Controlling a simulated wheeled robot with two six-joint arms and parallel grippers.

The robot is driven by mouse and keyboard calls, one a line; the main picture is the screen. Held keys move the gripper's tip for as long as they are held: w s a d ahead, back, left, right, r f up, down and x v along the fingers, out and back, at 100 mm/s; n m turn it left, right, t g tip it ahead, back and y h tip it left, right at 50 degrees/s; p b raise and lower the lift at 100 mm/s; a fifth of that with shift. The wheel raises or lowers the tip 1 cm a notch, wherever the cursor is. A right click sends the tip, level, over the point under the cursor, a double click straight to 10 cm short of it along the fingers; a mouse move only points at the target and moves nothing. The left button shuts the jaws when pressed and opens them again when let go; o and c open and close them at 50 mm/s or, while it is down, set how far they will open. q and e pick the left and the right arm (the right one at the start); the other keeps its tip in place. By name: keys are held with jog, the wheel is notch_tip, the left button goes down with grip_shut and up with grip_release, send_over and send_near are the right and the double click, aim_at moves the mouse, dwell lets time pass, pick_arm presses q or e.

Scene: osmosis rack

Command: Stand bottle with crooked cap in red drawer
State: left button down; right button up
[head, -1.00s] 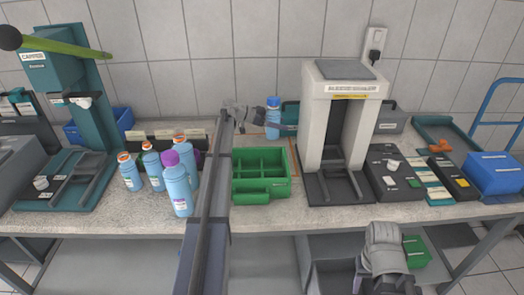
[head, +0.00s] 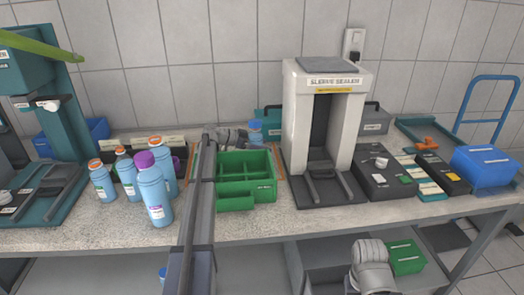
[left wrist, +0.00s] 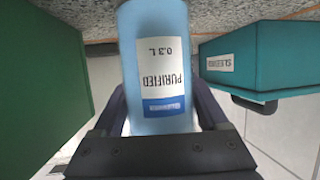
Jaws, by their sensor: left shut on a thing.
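My left gripper (head: 246,135) reaches behind the green divided box and is shut on a blue bottle (head: 256,131). In the left wrist view the bottle (left wrist: 158,60) sits between the fingers, its "PURIFIED 0.3 L" label upside down in the picture. Its cap is out of that view; in the head view the box and gripper hide its lower part. Two orange-capped bottles (head: 103,183) (head: 127,175), another orange-capped one (head: 164,162) and a purple-capped one (head: 153,192) stand at the left. I cannot make out a crooked cap. No red drawer shows.
The green box (head: 233,200) stands in front of the held bottle. The sleeve sealer (head: 300,130) is to its right, with a teal box (left wrist: 262,62) near the bottle. A blue bin (head: 487,166) is at the far right. The front counter strip is mostly clear.

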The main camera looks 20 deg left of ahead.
pick_arm(q)
jog(key=shift+r, duration=0.1)
jog(key=shift+f, duration=0.25)
grip_release()
jog(key=shift+r, duration=0.1)
